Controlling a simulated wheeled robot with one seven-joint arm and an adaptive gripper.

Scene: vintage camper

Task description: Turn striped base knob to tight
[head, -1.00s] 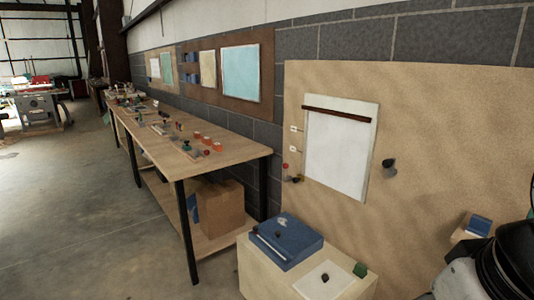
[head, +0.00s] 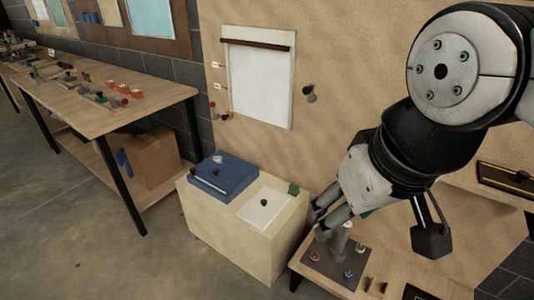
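In the head view, a dark plate (head: 313,273) on the wooden bench holds a red knob (head: 315,256), a blue knob (head: 348,274) and a grey upright post (head: 341,241). The knobs are too small for me to make out stripes, so I cannot tell which is the striped base knob. My gripper (head: 377,230) hangs above the plate, its fingers spread wide, with one at the plate's back left and the other off to the right. It appears empty. Part of the plate's back is hidden behind the gripper.
Left of the plate stands a pale cabinet (head: 240,236) with a blue box (head: 222,177), a white panel (head: 264,207) and a green block (head: 294,189). A long workbench (head: 135,110) runs along the wall. Small wooden pieces (head: 377,287) lie right of the plate.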

